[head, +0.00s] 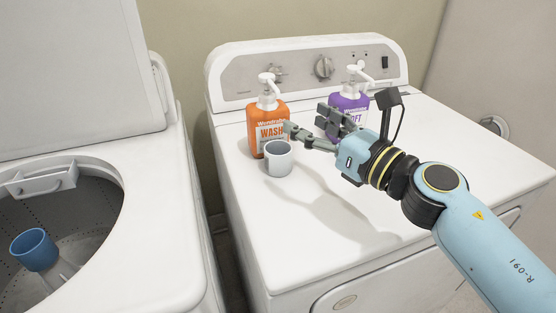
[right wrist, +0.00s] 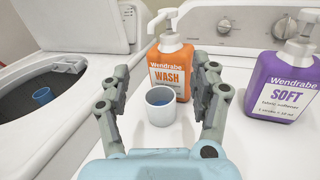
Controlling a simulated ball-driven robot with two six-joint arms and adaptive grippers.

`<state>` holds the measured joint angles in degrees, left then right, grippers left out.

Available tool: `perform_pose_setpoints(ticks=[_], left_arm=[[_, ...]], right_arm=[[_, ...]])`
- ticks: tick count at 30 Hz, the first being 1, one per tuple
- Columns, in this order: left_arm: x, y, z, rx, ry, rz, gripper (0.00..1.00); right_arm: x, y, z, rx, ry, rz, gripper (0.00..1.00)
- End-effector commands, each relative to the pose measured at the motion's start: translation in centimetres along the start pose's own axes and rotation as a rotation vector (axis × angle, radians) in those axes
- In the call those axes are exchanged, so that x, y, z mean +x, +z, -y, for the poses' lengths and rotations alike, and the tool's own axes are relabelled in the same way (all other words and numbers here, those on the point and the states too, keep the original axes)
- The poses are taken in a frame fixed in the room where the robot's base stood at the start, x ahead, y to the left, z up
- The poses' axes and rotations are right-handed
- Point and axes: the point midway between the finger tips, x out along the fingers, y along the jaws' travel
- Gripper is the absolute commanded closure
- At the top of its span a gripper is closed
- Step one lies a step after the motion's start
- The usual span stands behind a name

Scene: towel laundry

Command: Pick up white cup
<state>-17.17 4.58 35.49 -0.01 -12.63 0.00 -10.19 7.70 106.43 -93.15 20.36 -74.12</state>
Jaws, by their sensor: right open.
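The white cup (head: 279,160) stands upright on the dryer top, just in front of the orange WASH bottle (head: 258,130). In the right wrist view the gripper (right wrist: 161,78) has one finger on each side of the cup; I cannot tell any contact. My left gripper is not in view.
The purple SOFT bottle (head: 335,117) stands behind my right gripper. The dryer's control panel (head: 300,72) rises at the back. The dryer top (head: 440,130) is clear in front and at right.

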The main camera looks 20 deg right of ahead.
Motion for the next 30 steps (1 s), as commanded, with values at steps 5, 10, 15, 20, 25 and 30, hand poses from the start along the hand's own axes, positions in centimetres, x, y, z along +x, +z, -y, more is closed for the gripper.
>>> perform_pose_setpoints(ticks=[5, 10, 15, 20, 25, 30], left_arm=[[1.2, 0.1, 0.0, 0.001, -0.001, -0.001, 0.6], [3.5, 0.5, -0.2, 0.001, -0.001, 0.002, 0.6], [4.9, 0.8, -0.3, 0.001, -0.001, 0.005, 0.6], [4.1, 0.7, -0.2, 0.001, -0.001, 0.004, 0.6], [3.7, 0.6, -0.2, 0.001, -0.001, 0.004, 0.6], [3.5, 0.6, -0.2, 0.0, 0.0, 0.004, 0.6]], right_arm=[[0.2, -3.0, -0.5, -0.071, 0.043, -0.036, 0.37], [0.0, -6.8, -0.3, -0.067, 0.041, -0.034, 0.37], [0.0, -9.5, -0.1, -0.067, 0.041, -0.032, 0.37], [1.4, -8.8, -0.1, -0.067, 0.04, -0.029, 0.37], [3.8, -8.7, -0.2, -0.065, 0.039, -0.028, 0.37], [6.6, -8.9, -0.3, -0.066, 0.039, -0.029, 0.37]])
